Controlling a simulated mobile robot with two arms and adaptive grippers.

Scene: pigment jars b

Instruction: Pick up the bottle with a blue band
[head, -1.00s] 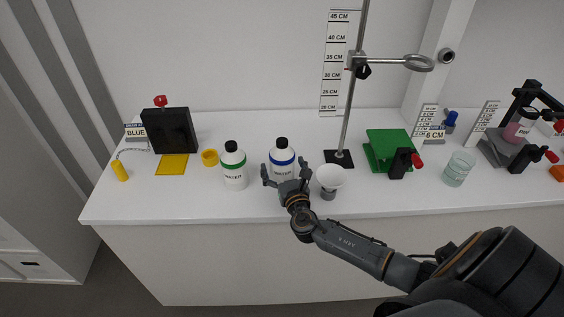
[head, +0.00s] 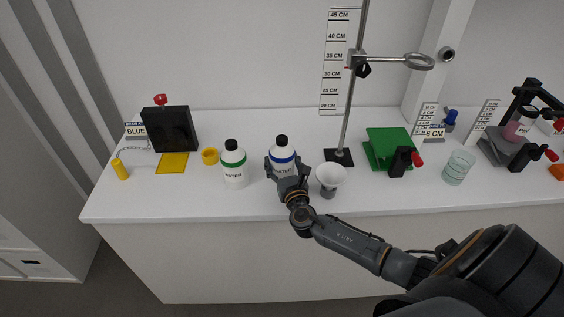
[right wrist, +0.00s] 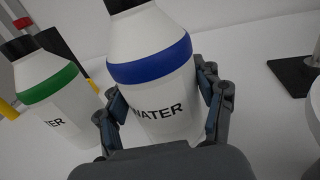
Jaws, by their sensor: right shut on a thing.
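The white bottle with a blue band (head: 282,157) and a black cap stands upright on the white table in the head view. In the right wrist view the blue-banded bottle (right wrist: 152,72) fills the middle, with "WATER" lettering below the band. My right gripper (head: 287,170) has its fingers on both sides of this bottle and is shut on it; the fingers also show in the right wrist view (right wrist: 160,112). My left gripper is not in view.
A similar bottle with a green band (head: 233,165) stands close on the left. A white funnel (head: 330,177) stands close on the right. Behind it is a ring stand (head: 340,156). A yellow jar lid (head: 210,157) lies further left. The table front edge is near.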

